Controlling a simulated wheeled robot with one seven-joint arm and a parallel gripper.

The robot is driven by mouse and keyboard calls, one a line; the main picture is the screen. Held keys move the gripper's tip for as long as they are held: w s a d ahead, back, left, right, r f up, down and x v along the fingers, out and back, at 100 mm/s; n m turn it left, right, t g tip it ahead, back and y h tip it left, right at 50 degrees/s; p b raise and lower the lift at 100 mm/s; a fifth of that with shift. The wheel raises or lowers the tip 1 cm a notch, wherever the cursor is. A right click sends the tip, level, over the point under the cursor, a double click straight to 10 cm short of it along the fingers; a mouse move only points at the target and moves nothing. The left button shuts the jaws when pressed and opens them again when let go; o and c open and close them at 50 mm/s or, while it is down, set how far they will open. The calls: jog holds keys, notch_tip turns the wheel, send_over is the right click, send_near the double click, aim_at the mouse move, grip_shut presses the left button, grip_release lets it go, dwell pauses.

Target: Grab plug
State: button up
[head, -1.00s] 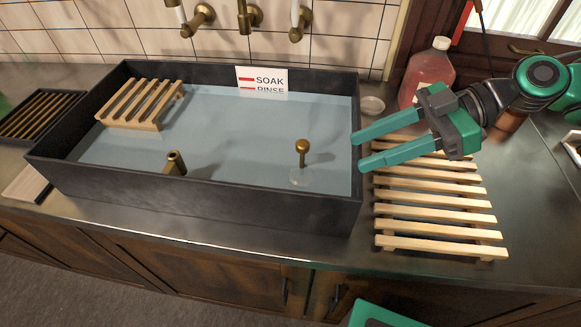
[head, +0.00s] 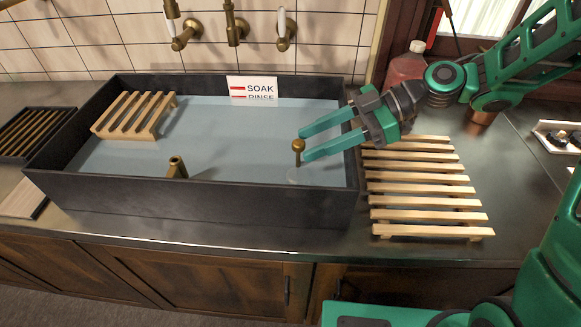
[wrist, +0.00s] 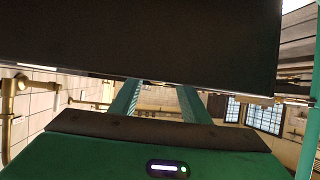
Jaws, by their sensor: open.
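The plug shows as a brass knob on a short stem (head: 298,147) in the right part of the sink, with a pale disc faintly visible at its foot under the water. My gripper (head: 302,144) is open, its two green fingers pointing left over the sink's right wall. In the head view the fingertips overlap the knob. I cannot tell whether the knob is between them or touching. The dark sink (head: 200,193) holds grey-blue water. In the wrist view my two fingers (wrist: 155,98) are apart, and the plug does not show there.
A brass pipe (head: 177,168) stands in the water left of the plug. A wooden rack (head: 130,115) sits at the sink's back left. A slatted wooden rack (head: 425,202) lies right of the sink. A sign (head: 252,90) and taps (head: 236,28) are at the back.

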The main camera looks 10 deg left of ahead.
send_over(282, 176)
jog(key=shift+f, duration=1.35)
grip_shut()
